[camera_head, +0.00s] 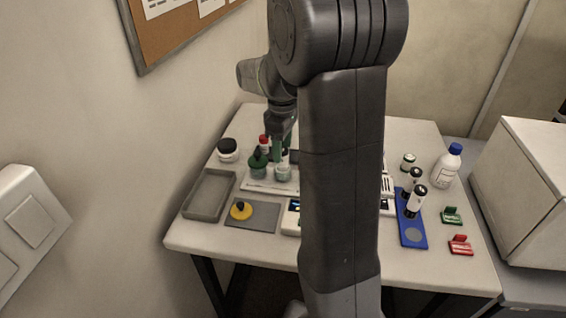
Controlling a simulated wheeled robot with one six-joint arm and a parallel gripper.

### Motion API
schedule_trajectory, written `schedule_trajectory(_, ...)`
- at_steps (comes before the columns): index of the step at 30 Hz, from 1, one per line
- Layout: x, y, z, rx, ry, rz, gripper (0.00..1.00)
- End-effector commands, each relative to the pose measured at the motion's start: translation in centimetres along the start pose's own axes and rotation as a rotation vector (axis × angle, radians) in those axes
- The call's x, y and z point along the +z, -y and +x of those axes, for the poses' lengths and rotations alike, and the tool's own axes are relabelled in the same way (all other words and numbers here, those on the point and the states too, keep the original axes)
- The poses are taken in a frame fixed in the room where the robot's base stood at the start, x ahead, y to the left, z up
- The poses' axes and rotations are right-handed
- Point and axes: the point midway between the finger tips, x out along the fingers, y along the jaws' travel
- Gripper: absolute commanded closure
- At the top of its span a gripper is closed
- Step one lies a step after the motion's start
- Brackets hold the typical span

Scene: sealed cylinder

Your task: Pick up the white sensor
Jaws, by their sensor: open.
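My gripper (280,155) is open and points down over the white tray (258,186) left of the table's middle. Small jars stand around its fingertips: a green-lidded one (258,166) to the left and a clear one (283,173) just below. I see nothing between the fingers, but the gap is small and partly hidden. No item is plainly marked as the white sensor.
My arm hides the table's middle. At left are a black-lidded jar (228,150), an empty grey tray (208,196) and a yellow disc (241,210) on a grey mat (264,219). At right are a blue-capped bottle (447,168), a green clip (452,216) and a red clip (460,246).

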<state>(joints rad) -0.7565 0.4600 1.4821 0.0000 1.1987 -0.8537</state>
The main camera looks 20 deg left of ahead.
Motion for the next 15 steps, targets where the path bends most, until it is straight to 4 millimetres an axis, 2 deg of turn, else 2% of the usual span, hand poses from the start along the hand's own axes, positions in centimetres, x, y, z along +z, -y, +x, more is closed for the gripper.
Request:
schedule_trajectory(6, 0.1, -0.2, 3.1, -0.003, 0.003, 0.000, 0.46)
schedule_trajectory(15, 0.1, -0.2, 3.7, 0.000, 0.000, 0.000, 0.46)
